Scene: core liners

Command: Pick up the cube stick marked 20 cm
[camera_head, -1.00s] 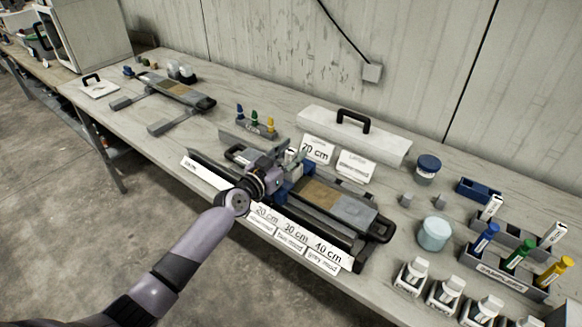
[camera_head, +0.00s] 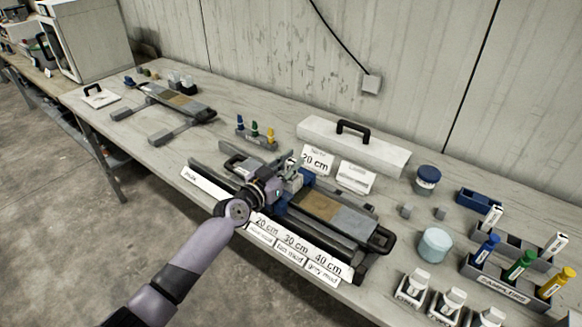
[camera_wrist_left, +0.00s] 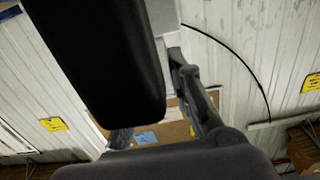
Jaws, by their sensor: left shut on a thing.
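My left gripper (camera_head: 291,181) is above the left-middle part of the long core tray (camera_head: 330,207) on the bench. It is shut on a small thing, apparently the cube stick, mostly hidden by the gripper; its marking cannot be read. A standing white card reading 20 cm (camera_head: 315,161) is just behind the gripper, to its right. Front-edge labels read 20 cm (camera_head: 266,225), 30 cm (camera_head: 296,243) and 40 cm (camera_head: 327,262). The left wrist view shows a grey finger (camera_wrist_left: 190,88) and a large dark part, but not clearly what is held. My right gripper is out of view.
A long white box (camera_head: 355,147) with a black handle lies behind the tray. A small marker rack (camera_head: 255,141) stands at the back left. A pale blue jar (camera_head: 435,244), two small grey cubes and a marker holder (camera_head: 500,282) are to the right.

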